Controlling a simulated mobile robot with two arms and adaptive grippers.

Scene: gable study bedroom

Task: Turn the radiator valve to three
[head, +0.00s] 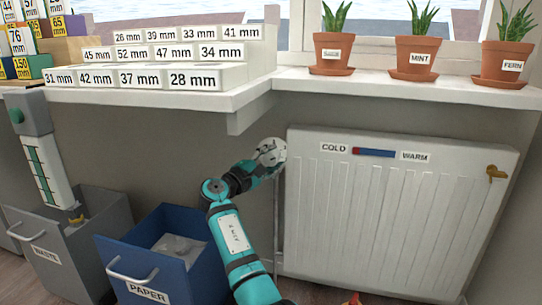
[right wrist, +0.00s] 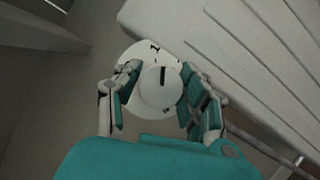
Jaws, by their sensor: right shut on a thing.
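The radiator valve is a round pale knob (right wrist: 160,88) at the radiator's upper left corner. My right gripper (right wrist: 157,80) is shut on the knob, one finger on each side. In the head view my right gripper (head: 266,160) reaches up to the valve (head: 271,149) beside the radiator (head: 400,215), largely covering it. My left gripper is not in view.
A sill above holds numbered blocks (head: 150,60) and potted plants (head: 417,58); its bracket (head: 245,116) hangs close above my gripper. A pipe (head: 278,225) runs down below the valve. The blue paper bin (head: 150,270) and grey waste bin (head: 70,260) stand at left.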

